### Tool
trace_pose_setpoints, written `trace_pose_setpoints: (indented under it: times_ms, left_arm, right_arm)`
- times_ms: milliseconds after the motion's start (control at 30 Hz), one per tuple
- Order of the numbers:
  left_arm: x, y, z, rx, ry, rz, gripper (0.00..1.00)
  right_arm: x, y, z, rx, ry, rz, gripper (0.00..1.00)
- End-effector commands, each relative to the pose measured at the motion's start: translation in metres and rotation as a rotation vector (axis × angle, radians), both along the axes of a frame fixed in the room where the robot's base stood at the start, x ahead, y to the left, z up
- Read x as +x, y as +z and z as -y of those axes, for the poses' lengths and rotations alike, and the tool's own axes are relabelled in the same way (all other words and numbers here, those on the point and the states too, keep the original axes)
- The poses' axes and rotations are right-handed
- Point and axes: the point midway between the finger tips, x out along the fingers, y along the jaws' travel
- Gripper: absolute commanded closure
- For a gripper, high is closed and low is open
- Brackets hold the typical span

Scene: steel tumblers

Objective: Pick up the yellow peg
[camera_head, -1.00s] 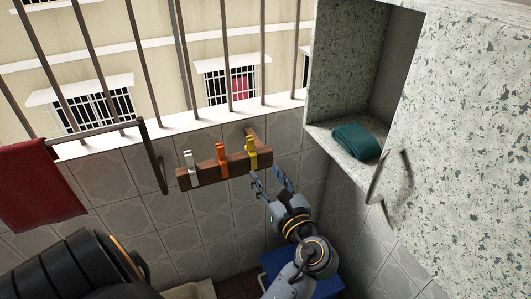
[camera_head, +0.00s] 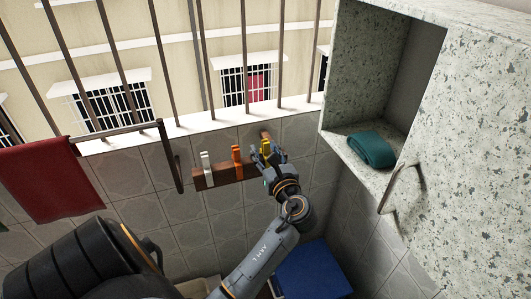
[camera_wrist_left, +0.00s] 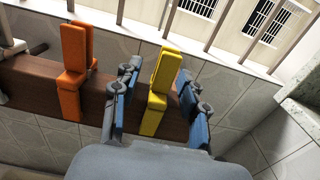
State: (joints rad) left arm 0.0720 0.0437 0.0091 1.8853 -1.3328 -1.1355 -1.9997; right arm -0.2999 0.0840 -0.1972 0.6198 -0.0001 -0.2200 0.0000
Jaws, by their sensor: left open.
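The yellow peg (camera_wrist_left: 160,92) stands upright, clipped on the brown wooden bar at the right end of a row of pegs. It also shows in the head view (camera_head: 265,146), partly covered by my gripper. My left gripper (camera_wrist_left: 152,103) is open, with one finger on each side of the yellow peg; it also shows in the head view (camera_head: 267,158). Gaps seem to show between the fingers and the peg, so contact cannot be told. My right gripper is not in view.
An orange peg (camera_wrist_left: 74,72) and a white peg (camera_head: 207,167) sit on the wooden bar (camera_head: 223,175), left of the yellow one. A cabinet holds a folded teal cloth (camera_head: 372,151) at right. Window bars rise behind. A red towel (camera_head: 48,180) hangs at left.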

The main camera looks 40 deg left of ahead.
Motion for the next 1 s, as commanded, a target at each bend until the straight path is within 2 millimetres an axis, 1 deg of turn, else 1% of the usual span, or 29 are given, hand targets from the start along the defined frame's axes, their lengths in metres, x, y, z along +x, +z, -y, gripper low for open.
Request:
trace_pose_setpoints:
  times_ms: [100,133,167,200,267,300,333,600,700,767,833,1000]
  left_arm:
    - [0.000,0.000,0.000,0.000,0.000,0.000,0.57]
    - [0.000,0.000,0.000,0.000,0.000,0.000,0.61]
    - [0.000,0.000,0.000,0.000,0.000,0.000,0.67]
    - [0.000,0.000,0.000,0.000,0.000,0.000,0.75]
    - [0.000,0.000,0.000,0.000,0.000,-0.001,0.87]
    - [0.000,0.000,0.000,0.000,0.000,-0.001,0.95]
    - [0.000,0.000,0.000,0.000,0.000,-0.001,1.00]
    - [0.000,0.000,0.001,0.000,0.000,-0.001,1.00]
    - [0.000,0.005,0.000,0.000,0.000,0.001,1.00]
    - [0.000,0.012,0.001,0.000,0.000,0.004,1.00]
    - [0.000,0.024,0.000,0.000,0.000,0.006,1.00]
    - [0.000,0.060,0.000,0.000,0.001,0.007,1.00]
  right_arm:
    - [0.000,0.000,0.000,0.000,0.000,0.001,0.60]
    - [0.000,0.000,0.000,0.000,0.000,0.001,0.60]
    - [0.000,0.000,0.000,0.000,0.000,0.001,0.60]
    - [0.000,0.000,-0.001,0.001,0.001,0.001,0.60]
    - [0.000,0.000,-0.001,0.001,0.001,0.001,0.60]
    - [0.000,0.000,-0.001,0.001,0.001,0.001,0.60]
    - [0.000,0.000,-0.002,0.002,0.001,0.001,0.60]
    - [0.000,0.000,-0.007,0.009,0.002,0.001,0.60]
    - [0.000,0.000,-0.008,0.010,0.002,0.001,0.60]
    - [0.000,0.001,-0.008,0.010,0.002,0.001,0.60]
    - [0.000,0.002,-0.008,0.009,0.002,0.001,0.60]
    - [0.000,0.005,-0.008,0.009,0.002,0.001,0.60]
